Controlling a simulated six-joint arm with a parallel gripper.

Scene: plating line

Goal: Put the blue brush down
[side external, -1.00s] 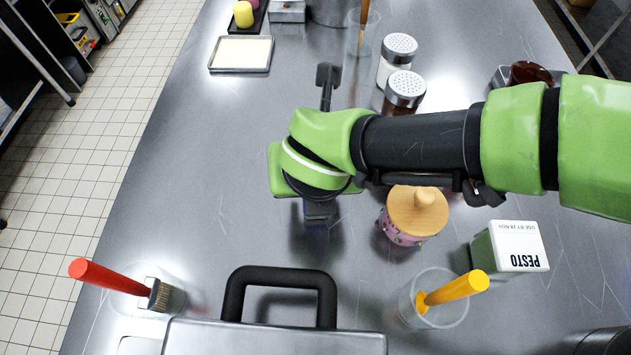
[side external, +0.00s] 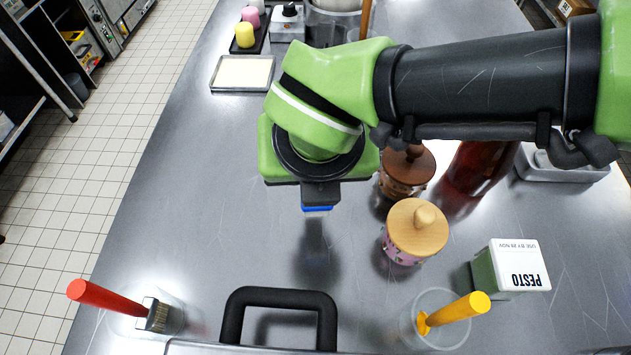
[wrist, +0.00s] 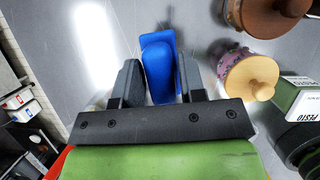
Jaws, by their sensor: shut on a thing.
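The blue brush (wrist: 159,68) is between the two dark fingers of my gripper (wrist: 160,82) in the wrist view. Its blue part sticks out past the fingertips; I see no bristles. In the side view my gripper (side external: 320,192) points down above the bare counter, with only a small strip of the blue brush (side external: 317,208) showing under it. A dark shadow lies on the counter below, apart from the gripper. The gripper's housing hides most of the brush there.
Right of my gripper stand a jar with a pale wooden lid (side external: 417,228), a brown-lidded jar (side external: 406,172) and a pesto box (side external: 512,266). In front are a black handle (side external: 232,318), a red-handled brush (side external: 105,297) and a yellow-handled tool (side external: 458,310) in clear cups. The left counter is clear.

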